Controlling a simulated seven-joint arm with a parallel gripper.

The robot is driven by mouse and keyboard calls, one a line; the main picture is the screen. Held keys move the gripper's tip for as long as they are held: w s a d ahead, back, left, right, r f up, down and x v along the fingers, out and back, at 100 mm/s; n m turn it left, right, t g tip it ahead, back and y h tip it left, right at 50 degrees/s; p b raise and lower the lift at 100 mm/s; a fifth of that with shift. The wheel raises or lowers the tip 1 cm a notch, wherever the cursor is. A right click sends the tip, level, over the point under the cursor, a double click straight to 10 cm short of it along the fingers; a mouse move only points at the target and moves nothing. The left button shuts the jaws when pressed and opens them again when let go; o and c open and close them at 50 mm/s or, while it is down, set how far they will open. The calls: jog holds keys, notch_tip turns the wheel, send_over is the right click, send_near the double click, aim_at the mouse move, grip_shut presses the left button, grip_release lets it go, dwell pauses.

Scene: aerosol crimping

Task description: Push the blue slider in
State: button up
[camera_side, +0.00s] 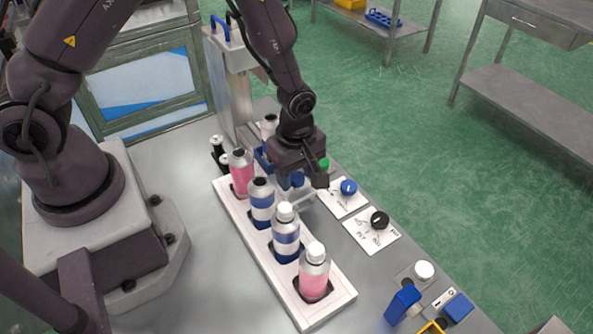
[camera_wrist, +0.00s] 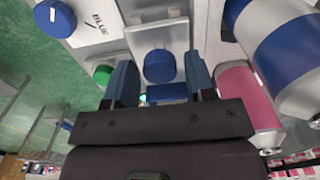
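A round blue knob (camera_wrist: 158,66) sits on a pale grey plate (camera_wrist: 158,38) in the wrist view, between my finger tips with a gap on each side. A blue block (camera_wrist: 167,92) shows behind it, partly hidden by my gripper; I cannot tell which of the two blue parts is the slider. In the side view a blue part (camera_side: 262,158) shows just left of my gripper (camera_side: 302,181), at the metal crimping stand (camera_side: 232,85). My gripper (camera_wrist: 160,64) points down, its fingers apart, with nothing visibly clamped.
A white rack (camera_side: 325,312) holds pink and blue-striped bottles close by the left of my gripper; a pink bottle (camera_wrist: 245,95) is near in the wrist view. A green cap (camera_side: 324,164), blue cap (camera_side: 349,187) and black cap (camera_side: 379,220) lie to the right.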

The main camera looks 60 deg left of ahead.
grip_shut()
jog(key=a, duration=1.2)
jog(key=shift+a, duration=0.35)
jog(key=shift+o, duration=1.3)
grip_release()
jog(key=shift+d, duration=0.1)
notch_tip(320, 180, up, 13)
